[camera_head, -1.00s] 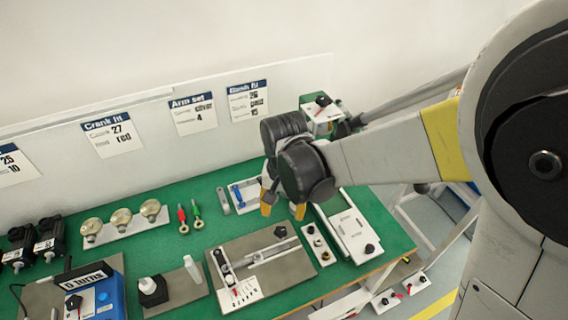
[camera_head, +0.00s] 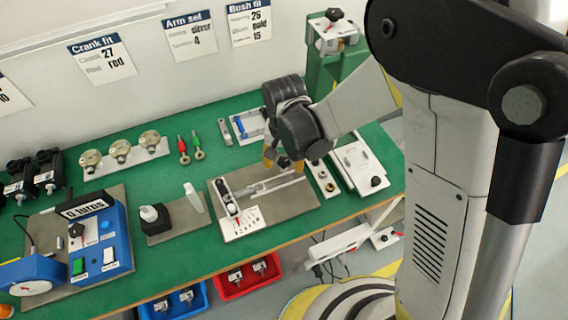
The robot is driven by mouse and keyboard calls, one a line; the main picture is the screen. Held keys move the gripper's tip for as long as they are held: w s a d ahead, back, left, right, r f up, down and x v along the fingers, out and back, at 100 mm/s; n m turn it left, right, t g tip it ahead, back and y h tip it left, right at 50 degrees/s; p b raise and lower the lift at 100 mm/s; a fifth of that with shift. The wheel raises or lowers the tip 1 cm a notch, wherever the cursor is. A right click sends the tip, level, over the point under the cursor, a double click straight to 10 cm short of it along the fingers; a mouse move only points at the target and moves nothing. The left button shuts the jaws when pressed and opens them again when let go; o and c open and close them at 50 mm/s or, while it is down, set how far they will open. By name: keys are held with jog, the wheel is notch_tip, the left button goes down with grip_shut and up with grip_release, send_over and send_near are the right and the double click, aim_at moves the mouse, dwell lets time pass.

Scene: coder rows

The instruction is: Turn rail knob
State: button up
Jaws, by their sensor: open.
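A grey plate (camera_head: 298,204) on the green bench carries a silver rail (camera_head: 271,187) and, at its left end, a white scale card (camera_head: 241,222). A small black knob (camera_head: 284,161) shows at the rail's far right side, between the orange-tipped fingers of my gripper (camera_head: 283,165). My gripper points down and is open. Its fingers appear to be on either side of the knob; whether they touch it cannot be told. My wrist hides part of the area behind.
A white box with a black knob (camera_head: 376,181) and a narrow fixture (camera_head: 323,178) stand close to the right. Red (camera_head: 247,278) and blue (camera_head: 174,304) bins sit below the bench edge.

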jog(key=shift+c, duration=0.2)
grip_shut()
jog(key=shift+n, duration=0.3)
jog(key=shift+n+b, duration=0.45)
jog(key=shift+n, duration=2.15)
jog(key=shift+o, duration=0.2)
grip_release()
jog(key=shift+r, duration=0.15)
